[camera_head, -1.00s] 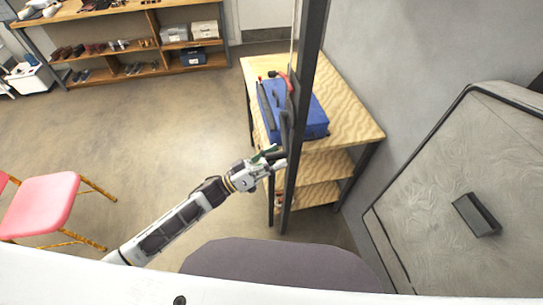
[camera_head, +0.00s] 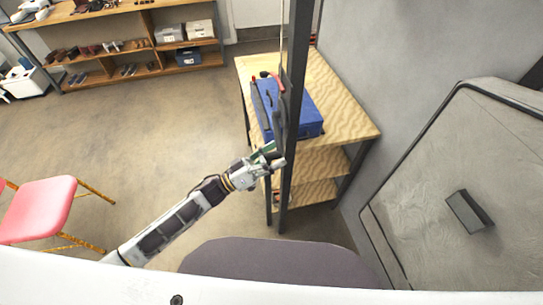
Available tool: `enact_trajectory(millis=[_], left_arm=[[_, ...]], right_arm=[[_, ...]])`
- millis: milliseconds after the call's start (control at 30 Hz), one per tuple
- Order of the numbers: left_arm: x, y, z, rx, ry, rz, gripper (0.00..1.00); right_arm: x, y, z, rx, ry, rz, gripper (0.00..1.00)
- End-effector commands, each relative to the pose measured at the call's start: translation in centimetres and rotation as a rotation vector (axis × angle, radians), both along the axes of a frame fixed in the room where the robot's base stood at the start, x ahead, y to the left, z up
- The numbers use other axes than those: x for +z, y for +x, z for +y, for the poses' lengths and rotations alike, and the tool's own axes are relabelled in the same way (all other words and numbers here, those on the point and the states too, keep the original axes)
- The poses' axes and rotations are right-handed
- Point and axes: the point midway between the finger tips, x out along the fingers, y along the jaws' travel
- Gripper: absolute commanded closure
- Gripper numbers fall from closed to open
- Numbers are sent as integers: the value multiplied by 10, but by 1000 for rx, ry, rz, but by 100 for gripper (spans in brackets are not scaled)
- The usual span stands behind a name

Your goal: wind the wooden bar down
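A tall dark post (camera_head: 296,85) stands upright in the middle, with a thin pale cord running beside its upper part. Dark fittings (camera_head: 277,112) sit on its left side. My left gripper (camera_head: 273,158) is at the post's left side, at the height of these fittings' lower end. A small green part shows at its fingers. I cannot tell whether the fingers are closed or touching the post. No wooden bar can be made out in this view. My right gripper is out of view.
A wooden shelf table (camera_head: 345,110) stands behind the post, with a blue case (camera_head: 309,118) on top. A pink chair (camera_head: 38,208) is at the left and a shoe shelf (camera_head: 95,62) at the back. A grey panel (camera_head: 440,185) fills the right. The floor between is clear.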

Motion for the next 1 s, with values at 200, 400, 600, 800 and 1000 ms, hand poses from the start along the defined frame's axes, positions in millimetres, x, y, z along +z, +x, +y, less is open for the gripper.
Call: enact_trajectory(millis=[200,400,600,800,1000], left_arm=[[-5,0,2,4,8,7,55],[-9,-2,9,6,11,8,55],[-16,-11,26,5,12,10,55],[-26,-25,49,2,10,9,55],[-35,-39,73,1,9,6,55]], right_arm=[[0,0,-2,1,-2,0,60],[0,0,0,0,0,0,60],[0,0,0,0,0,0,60],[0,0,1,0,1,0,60],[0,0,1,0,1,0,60]])
